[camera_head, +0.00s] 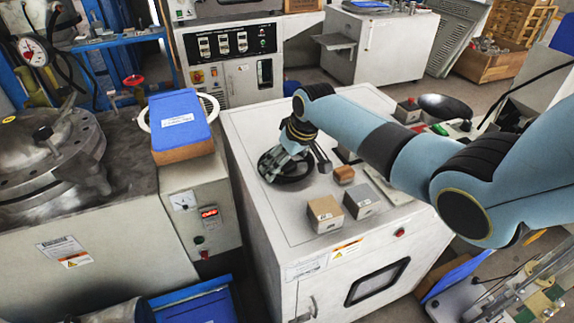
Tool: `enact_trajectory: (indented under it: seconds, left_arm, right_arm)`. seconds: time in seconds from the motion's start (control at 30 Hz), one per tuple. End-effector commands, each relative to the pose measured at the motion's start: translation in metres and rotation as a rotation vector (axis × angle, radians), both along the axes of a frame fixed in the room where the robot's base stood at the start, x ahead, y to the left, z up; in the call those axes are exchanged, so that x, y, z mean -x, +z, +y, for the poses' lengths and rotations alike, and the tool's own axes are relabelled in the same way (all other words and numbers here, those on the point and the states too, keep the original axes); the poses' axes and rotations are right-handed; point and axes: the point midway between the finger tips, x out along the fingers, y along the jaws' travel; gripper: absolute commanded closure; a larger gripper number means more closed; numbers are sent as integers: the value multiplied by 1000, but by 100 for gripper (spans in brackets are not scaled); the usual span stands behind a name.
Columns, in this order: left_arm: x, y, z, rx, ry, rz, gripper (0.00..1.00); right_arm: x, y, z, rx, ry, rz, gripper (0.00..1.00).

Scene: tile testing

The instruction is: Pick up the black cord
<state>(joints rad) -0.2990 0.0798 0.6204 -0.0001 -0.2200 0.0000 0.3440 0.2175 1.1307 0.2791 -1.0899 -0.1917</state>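A dark round item that looks like the coiled black cord (272,176) lies on the white cabinet top, toward its left side. My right arm reaches in from the right, and my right gripper (284,172) points down over this item and covers part of it. The fingers overlap the dark coil, so I cannot tell whether they touch it or are closed on it. My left gripper is not in view.
The white cabinet (262,225) also carries a tan block (325,214), a grey block (361,202) and a small brown block (344,174). A blue-topped box (180,122) stands to the left. A black round item (445,106) lies behind my arm.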

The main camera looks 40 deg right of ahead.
Motion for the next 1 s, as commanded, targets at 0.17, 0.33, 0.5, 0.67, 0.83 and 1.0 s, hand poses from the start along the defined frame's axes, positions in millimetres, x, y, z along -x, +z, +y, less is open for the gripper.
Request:
enact_trajectory:
  seconds: [0.17, 0.33, 0.5, 0.67, 0.83, 1.0]
  left_arm:
    - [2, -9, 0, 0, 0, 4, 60]
    - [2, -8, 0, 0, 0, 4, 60]
    - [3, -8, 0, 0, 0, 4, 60]
    - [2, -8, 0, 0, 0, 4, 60]
    - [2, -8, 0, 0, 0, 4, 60]
    - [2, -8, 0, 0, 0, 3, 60]
  right_arm:
    - [-9, -22, 2, -1, -1, 0, 5]
    - [-10, -25, 2, -1, 0, -1, 5]
    - [-10, -24, 2, 0, 0, -1, 13]
    - [-9, -24, 1, 0, 0, -1, 34]
    - [-9, -24, 1, 1, 1, 0, 55]
    - [-10, -24, 0, 2, 0, -1, 55]
